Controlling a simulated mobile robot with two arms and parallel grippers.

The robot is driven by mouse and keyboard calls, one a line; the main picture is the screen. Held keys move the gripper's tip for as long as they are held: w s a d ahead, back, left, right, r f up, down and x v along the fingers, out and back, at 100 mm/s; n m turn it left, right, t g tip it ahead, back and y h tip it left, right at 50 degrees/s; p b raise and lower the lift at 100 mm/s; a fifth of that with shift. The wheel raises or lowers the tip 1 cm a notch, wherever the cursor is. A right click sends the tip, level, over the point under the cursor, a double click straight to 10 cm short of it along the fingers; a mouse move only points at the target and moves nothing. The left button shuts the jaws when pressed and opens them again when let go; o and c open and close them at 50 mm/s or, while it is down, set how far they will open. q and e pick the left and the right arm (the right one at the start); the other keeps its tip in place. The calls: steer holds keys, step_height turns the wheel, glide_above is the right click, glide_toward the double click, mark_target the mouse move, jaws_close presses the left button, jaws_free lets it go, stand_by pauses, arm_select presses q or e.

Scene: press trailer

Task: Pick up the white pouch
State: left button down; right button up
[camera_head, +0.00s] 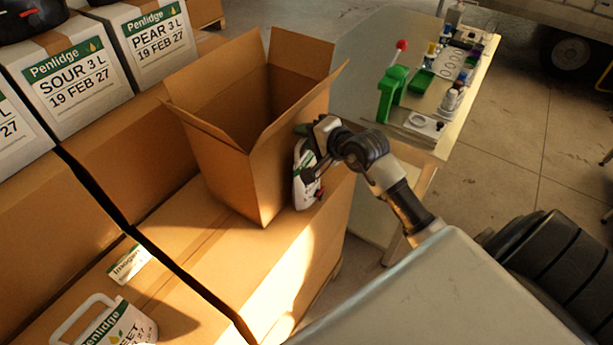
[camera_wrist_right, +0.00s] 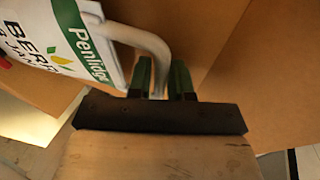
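The white pouch (camera_head: 304,176) is beside the right face of the open cardboard box, at the edge of the cartons below; I cannot tell whether it rests on them. In the right wrist view the pouch (camera_wrist_right: 62,40) shows a green "Penlidge" band and a pale looped handle. My right gripper (camera_head: 316,155) is at the top of the pouch. In the wrist view the gripper (camera_wrist_right: 162,80) has the handle between its two fingers, with no clear gap, so it looks shut on the handle. My left gripper is not in view.
The open cardboard box (camera_head: 228,150) stands on large cartons (camera_head: 170,235). Another white pouch (camera_head: 115,325) is at the lower left, near a small label (camera_head: 128,263). Labelled white boxes (camera_head: 75,85) stand behind. A table (camera_head: 372,55) with bottles and a green press (camera_head: 391,92) is beyond my arm.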

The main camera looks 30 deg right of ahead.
jaws_close()
steer(key=shift+s+a+f, duration=0.1)
steer(key=shift+s+f, duration=0.05)
steer(key=shift+f, duration=0.05)
stand_by(1.1)
steer(key=shift+r, duration=0.15)
